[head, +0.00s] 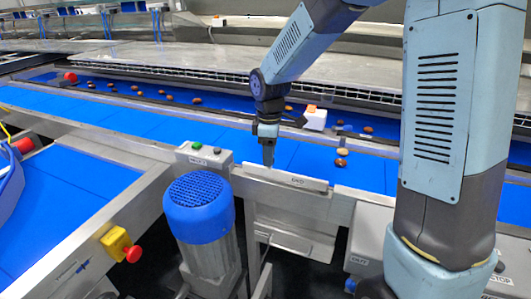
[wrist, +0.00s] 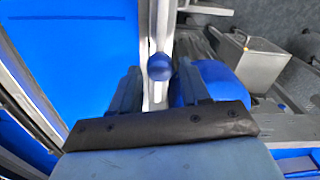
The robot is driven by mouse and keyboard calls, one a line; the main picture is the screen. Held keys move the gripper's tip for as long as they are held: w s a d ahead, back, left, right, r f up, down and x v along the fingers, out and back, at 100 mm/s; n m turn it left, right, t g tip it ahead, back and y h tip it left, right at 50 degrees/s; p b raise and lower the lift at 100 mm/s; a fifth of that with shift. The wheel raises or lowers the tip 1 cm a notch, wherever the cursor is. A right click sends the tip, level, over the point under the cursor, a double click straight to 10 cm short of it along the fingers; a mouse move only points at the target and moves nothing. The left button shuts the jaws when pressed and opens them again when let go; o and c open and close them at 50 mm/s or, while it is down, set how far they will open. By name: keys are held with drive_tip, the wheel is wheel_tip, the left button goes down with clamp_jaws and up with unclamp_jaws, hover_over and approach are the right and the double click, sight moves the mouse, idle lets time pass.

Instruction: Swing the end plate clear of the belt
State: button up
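A narrow grey metal plate with a small label (head: 290,179) lies along the near edge of the blue belt (head: 205,132) in the head view; I take it for the end plate. My gripper (head: 268,161) points down at the plate's left end. In the wrist view a round blue knob (wrist: 160,67) sits at the end of a pale metal strip (wrist: 153,25), which seems to be the plate's edge. The two fingers of my gripper (wrist: 158,78) stand apart on either side of the knob. Contact with the knob cannot be made out.
A blue-capped motor (head: 199,203) and a grey button box (head: 205,153) stand left of the plate. Several dates lie on the belts, with two (head: 342,158) right of my gripper. A white box with an orange top (head: 314,118) stands behind it.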

drive_tip(key=shift+o, duration=0.9)
wheel_tip(320, 180, up, 14)
drive_tip(key=shift+f, duration=0.15)
drive_tip(key=s+d+r+m+t, duration=0.2)
drive_tip(key=s+d+m, duration=0.6)
drive_tip(key=s, duration=0.3)
drive_tip(key=s+d+r+m+t, duration=0.2)
drive_tip(key=s+d+m+t, duration=0.1)
drive_tip(key=s+d+m, duration=0.4)
drive_tip(key=s+d, duration=0.3)
drive_tip(key=s, duration=0.1)
drive_tip(key=shift+s+d+m+t, duration=0.25)
drive_tip(key=shift+m+t, duration=0.05)
drive_tip(key=shift+m, duration=0.1)
idle(1.2)
